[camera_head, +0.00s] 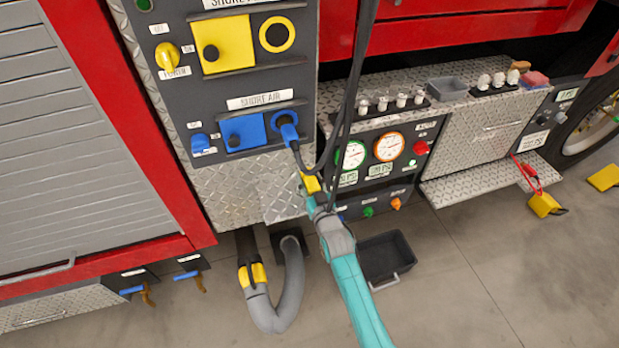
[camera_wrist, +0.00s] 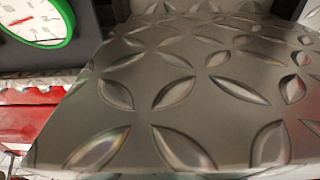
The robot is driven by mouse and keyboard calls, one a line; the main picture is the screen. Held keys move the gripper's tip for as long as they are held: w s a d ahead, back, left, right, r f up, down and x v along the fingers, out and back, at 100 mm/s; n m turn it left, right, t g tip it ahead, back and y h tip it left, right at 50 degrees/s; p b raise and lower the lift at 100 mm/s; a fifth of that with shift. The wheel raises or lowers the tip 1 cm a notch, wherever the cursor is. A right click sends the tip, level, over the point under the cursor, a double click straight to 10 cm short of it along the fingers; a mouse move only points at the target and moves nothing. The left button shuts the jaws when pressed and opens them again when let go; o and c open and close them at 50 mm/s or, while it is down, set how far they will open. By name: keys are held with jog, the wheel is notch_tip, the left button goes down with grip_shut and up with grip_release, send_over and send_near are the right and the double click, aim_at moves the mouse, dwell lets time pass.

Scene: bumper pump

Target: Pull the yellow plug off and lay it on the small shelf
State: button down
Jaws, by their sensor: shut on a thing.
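The yellow plug (camera_head: 311,184) is off its yellow-ringed socket (camera_head: 277,34), which shows empty at the top of the dark panel. My gripper (camera_head: 310,194) is shut on the plug, and a dark cable runs upward past it. The small tread-plate shelf (camera_head: 283,199) is below the panel, just left of the plug. I cannot tell whether the plug touches it. In the wrist view, tread plate (camera_wrist: 160,110) fills most of the picture close up; the plug and fingers are not seen there.
A blue plug (camera_head: 289,132) sits in the blue socket beside my cable. Gauges, one green-rimmed (camera_head: 351,154), are close on the right; it also shows in the wrist view (camera_wrist: 38,22). A black bin (camera_head: 385,257) and grey hose (camera_head: 290,290) lie below.

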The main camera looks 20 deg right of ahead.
jog(key=shift+c, duration=2.4)
grip_release()
jog(key=shift+s, duration=0.1)
jog(key=s, duration=1.1)
jog(key=shift+s, duration=0.4)
